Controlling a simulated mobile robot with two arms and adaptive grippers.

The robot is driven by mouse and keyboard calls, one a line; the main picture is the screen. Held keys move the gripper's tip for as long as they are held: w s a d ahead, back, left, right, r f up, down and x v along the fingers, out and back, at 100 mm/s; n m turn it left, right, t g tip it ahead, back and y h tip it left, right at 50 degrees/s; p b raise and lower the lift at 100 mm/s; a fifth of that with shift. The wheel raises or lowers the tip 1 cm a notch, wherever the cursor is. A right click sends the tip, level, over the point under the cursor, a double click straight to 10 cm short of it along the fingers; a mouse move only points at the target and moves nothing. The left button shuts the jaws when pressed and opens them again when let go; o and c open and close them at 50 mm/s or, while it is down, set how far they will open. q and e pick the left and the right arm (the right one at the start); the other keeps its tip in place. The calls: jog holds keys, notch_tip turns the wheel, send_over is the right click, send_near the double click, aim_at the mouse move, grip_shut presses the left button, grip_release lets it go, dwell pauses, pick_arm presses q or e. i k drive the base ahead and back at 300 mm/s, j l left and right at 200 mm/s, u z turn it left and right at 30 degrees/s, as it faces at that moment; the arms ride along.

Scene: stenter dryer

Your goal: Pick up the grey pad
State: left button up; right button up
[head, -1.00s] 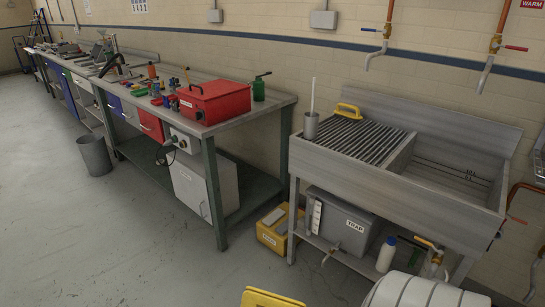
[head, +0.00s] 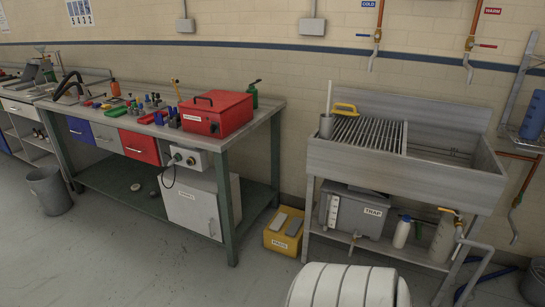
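A yellow open-topped box (head: 281,243) with a white label reading what looks like PADS stands on the floor between the workbench and the sink. Two flat pads lie in it side by side. The left one is a lighter grey pad (head: 279,219), the right one a darker grey pad (head: 294,226). Neither of my grippers is in view.
The metal sink unit (head: 330,162) has a grey TRAP box (head: 350,215) and a white bottle (head: 402,232) on its low shelf. A workbench (head: 262,108) stands left. A white ribbed rounded thing (head: 345,287) fills the bottom middle. Floor before the bench is clear.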

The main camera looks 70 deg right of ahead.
aim_at(295, 224)
jog(key=i+z, duration=0.45)
jog(key=i+j+z, duration=0.1)
jog(key=i+z, duration=0.35)
jog(key=i, duration=0.15)
jog(key=i+j+z, duration=0.45)
jog(key=i+z, duration=0.2)
jog(key=z, duration=0.2)
jog(key=i+z, duration=0.15)
jog(key=z, duration=0.3)
jog(key=i+z, duration=0.2)
jog(key=z, duration=0.2)
jog(key=i+j+z, duration=0.1)
jog(key=z, duration=0.35)
jog(key=i+j+z, duration=0.2)
jog(key=z, duration=0.2)
